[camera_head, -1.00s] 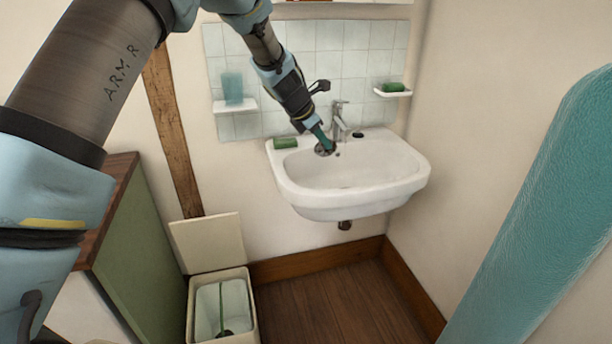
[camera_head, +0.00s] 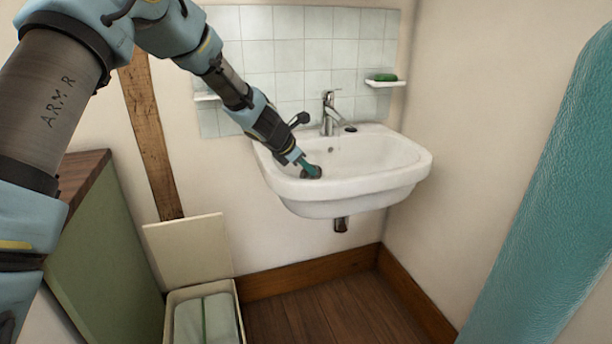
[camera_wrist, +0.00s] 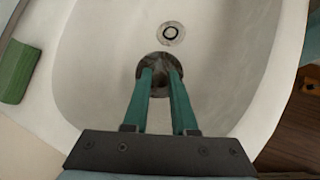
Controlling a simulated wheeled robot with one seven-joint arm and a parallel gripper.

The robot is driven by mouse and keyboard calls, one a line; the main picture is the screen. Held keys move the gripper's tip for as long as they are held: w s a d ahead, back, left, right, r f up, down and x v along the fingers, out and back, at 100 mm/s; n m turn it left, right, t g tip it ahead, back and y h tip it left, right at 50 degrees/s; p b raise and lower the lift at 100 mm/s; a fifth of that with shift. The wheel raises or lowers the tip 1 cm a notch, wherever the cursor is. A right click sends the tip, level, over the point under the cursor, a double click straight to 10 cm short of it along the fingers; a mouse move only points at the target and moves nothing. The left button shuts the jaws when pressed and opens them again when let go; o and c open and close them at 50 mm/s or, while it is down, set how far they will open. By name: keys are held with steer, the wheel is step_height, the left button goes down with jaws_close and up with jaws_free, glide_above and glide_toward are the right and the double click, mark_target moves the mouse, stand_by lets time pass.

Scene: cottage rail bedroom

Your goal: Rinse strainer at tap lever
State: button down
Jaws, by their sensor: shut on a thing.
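My gripper (camera_head: 303,163) has teal fingers and is shut on a small dark round strainer (camera_head: 313,172), low over the front left part of the white basin (camera_head: 390,185). In the wrist view the strainer (camera_wrist: 160,63) sits between the fingertips (camera_wrist: 160,76), partly covered by them. I cannot tell whether it touches the basin. The chrome tap (camera_head: 329,115), with its lever on top, stands on the basin's back rim, behind and right of my gripper. The drain (camera_wrist: 172,33) shows just beyond the strainer in the wrist view.
A green block (camera_wrist: 17,70) lies on the basin rim at left in the wrist view. A small wall shelf (camera_head: 385,84) holds a green soap (camera_head: 385,77). An open bin (camera_head: 172,297) and a green cabinet (camera_head: 105,245) stand at left. A teal padded surface (camera_head: 545,190) fills the right.

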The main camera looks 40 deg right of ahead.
steer(key=shift+w+d+p, duration=0.25)
steer(key=shift+d+p, duration=0.55)
steer(key=shift+p, duration=0.05)
steer(key=w+d+f+p, duration=0.1)
steer(key=w+d+p, duration=0.1)
steer(key=d+p, duration=0.3)
steer(key=w+d+f+p, duration=0.1)
steer(key=w+d+p, duration=0.1)
steer(key=d+p, duration=0.3)
steer(key=shift+d+f, duration=0.35)
steer(key=shift+d, duration=0.4)
steer(key=shift+w, duration=0.1)
steer(key=shift+s+d, duration=0.2)
steer(key=shift+s, duration=0.4)
steer(key=shift+w, duration=0.1)
steer(key=shift+w+a, duration=0.2)
steer(key=shift+w, duration=0.3)
